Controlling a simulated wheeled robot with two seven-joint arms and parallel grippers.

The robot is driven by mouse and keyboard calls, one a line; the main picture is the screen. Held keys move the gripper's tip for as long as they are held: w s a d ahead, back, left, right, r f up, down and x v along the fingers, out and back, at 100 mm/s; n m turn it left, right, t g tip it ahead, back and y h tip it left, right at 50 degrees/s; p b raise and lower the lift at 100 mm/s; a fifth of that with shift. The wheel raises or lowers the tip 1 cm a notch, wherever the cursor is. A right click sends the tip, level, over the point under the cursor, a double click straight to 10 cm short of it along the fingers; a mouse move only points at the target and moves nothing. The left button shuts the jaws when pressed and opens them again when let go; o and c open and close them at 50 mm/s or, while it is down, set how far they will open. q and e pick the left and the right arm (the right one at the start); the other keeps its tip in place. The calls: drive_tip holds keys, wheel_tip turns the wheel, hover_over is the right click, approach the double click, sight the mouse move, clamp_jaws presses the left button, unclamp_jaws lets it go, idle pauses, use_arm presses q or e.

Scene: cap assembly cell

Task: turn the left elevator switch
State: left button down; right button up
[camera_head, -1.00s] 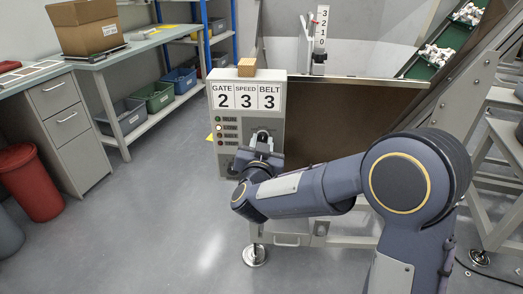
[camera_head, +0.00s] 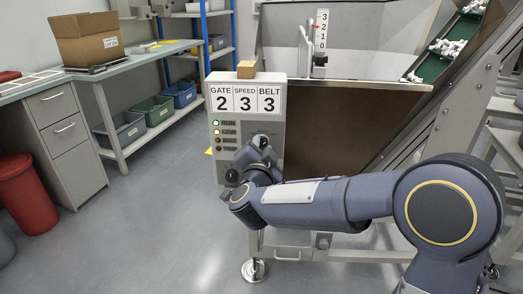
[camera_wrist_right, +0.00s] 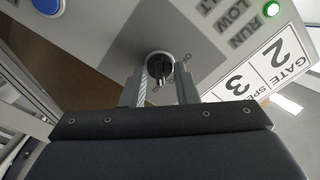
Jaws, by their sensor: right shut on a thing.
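The grey control panel (camera_head: 228,165) stands at mid-picture in the head view, with signs reading GATE 2, SPEED 3, BELT 3. A round rotary switch with a black knob (camera_wrist_right: 158,66) is on its face, right of the lamp column. In the right wrist view the knob is between my right gripper's fingers (camera_wrist_right: 160,88), which are shut on it. In the head view my right gripper (camera_head: 259,151) is at the panel and partly covers the switch. The green lamp (camera_head: 215,123) beside RUN is lit. My left gripper is out of view.
A blue button (camera_wrist_right: 47,6) shows on the panel in the right wrist view. A hopper with a 0-to-3 scale (camera_head: 321,30) stands behind.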

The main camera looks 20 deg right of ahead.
idle(0.3)
drive_tip(key=o, duration=1)
drive_tip(key=shift+s, duration=0.1)
drive_tip(key=p+v, duration=0.1)
drive_tip(key=v, duration=0.6)
drive_tip(key=shift+s+a, duration=0.15)
drive_tip(key=shift+s, duration=0.15)
drive_tip(key=shift+r, duration=0.1)
